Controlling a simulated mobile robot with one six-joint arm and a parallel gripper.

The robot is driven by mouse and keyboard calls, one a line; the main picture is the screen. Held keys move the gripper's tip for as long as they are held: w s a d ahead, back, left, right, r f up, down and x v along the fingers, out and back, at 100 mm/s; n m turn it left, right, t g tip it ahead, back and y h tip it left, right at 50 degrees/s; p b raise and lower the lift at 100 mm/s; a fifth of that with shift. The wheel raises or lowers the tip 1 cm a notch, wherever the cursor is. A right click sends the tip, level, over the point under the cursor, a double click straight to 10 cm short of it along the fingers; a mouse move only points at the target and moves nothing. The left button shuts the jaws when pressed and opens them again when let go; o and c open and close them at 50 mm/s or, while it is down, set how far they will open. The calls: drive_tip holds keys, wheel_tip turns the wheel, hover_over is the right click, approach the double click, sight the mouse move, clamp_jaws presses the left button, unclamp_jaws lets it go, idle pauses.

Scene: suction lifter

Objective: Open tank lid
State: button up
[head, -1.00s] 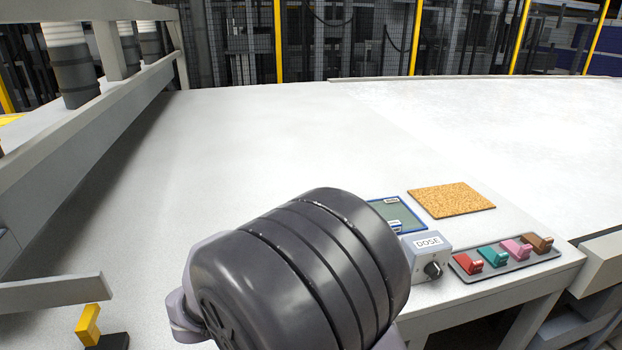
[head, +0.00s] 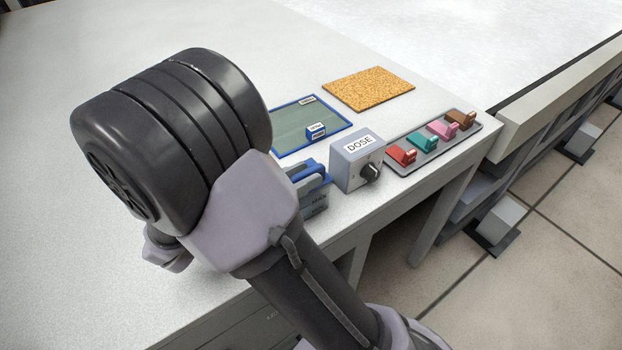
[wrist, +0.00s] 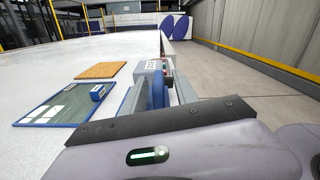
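No tank or lid can be told for certain. A blue and grey object (head: 312,188) at the table's front edge, beside the grey DOSE box (head: 358,160), is partly hidden by my arm in the head view. In the wrist view a blue rounded part (wrist: 158,92) stands just beyond the dark edge of my gripper (wrist: 155,122), with the DOSE box (wrist: 153,66) behind it.
A blue-rimmed green panel (head: 290,128) with a small blue block (head: 316,131) lies on the table, near a cork mat (head: 368,88). A tray (head: 432,148) holds red, teal, pink and brown clips. The table (head: 300,40) is clear farther back.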

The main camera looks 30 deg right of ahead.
drive_tip(key=shift+w+d+b, duration=0.1)
drive_tip(key=shift+d+b, duration=0.2)
drive_tip(key=shift+d, duration=1)
drive_tip(key=shift+c, duration=0.2)
clamp_jaws()
